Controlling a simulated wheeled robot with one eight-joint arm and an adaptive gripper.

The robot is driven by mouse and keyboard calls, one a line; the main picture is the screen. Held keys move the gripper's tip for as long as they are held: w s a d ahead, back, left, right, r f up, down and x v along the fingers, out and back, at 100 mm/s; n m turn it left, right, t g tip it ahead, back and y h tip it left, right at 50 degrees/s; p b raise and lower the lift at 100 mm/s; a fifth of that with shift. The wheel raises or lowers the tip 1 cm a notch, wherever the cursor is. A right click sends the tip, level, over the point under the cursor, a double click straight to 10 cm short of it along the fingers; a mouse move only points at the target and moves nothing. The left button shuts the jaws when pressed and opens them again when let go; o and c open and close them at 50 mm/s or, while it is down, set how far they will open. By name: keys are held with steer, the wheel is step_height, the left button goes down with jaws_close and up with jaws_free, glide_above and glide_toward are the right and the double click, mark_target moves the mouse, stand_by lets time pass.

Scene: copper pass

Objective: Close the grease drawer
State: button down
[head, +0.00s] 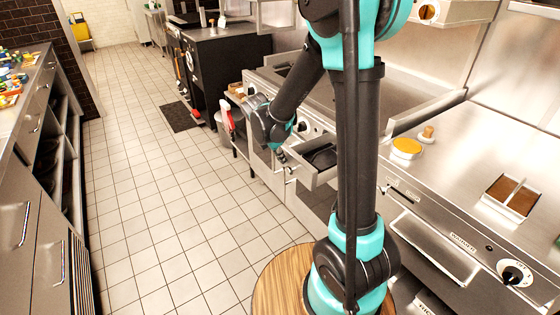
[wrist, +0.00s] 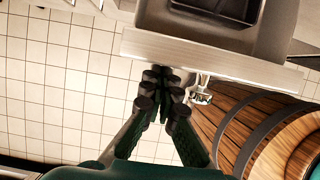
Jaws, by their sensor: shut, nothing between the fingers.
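The grease drawer (head: 322,176) stands pulled out from the front of the steel cooking unit, with a dark tray inside. In the wrist view its pale metal front panel (wrist: 215,58) crosses the top, with part of the dark inside behind it. My gripper (head: 284,156) is at the drawer's front, on the aisle side. In the wrist view my gripper (wrist: 160,76) is shut and empty, its fingertips at the lower edge of the panel. I cannot tell whether they touch it. My arm hides part of the unit in the head view.
A steel griddle top (head: 450,165) on the right holds a yellow-topped round container (head: 407,148) and a divided tray (head: 511,196). A counter with drawers (head: 30,205) lines the left. The tiled aisle (head: 165,200) between is clear. A dark mat (head: 181,116) lies farther back.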

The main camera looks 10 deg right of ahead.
mark_target(316, 143)
steer(key=w+d, duration=0.3)
steer(key=d, duration=0.3)
steer(key=w+d, duration=0.3)
steer(key=d, duration=0.3)
steer(key=w+d, duration=0.3)
steer(key=d, duration=0.3)
steer(key=shift+w+d, duration=0.15)
steer(key=shift+a, duration=0.25)
steer(key=a, duration=0.1)
steer(key=s+a, duration=0.1)
steer(key=s+a+r, duration=0.1)
steer(key=shift+s+a, duration=0.1)
steer(key=shift+a, duration=0.3)
steer(key=v, duration=0.9)
steer(key=s+a+f+m+y, duration=0.1)
steer(key=s+f+m, duration=0.2)
steer(key=s+m, duration=0.4)
steer(key=s+a+f+m+t+y, duration=0.1)
steer(key=s+f+m, duration=0.2)
steer(key=s+m, duration=0.5)
steer(key=s+f+m+t+y, duration=0.1)
steer(key=s+f+m+y, duration=0.1)
steer(key=s+m, duration=0.6)
steer(key=s+f, duration=0.1)
steer(key=s, duration=0.1)
steer(key=shift+s+a+f, duration=0.25)
steer(key=shift+s+a, duration=0.05)
steer(key=shift+a, duration=0.1)
